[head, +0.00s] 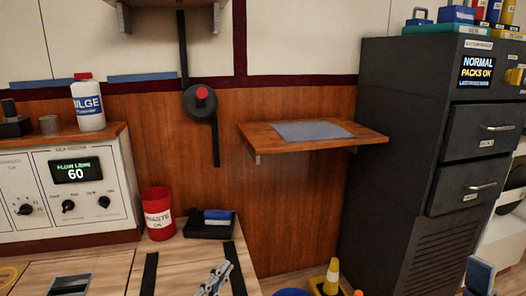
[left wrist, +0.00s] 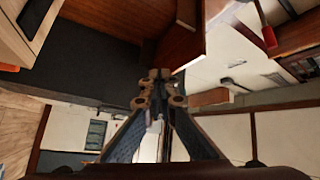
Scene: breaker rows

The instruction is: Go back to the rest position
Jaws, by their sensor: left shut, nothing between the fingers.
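My left gripper (head: 219,275) shows at the bottom of the head view, low beside the right edge of the light wooden bench top. Its fingers are together and hold nothing. In the left wrist view its two fingers (left wrist: 158,92) meet at the tips, with nothing between them. My right gripper does not show in either view.
A red waste oil can (head: 158,214) and a black tray with a blue item (head: 212,224) stand on the bench (head: 103,270). A white control panel (head: 85,195) is at left.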

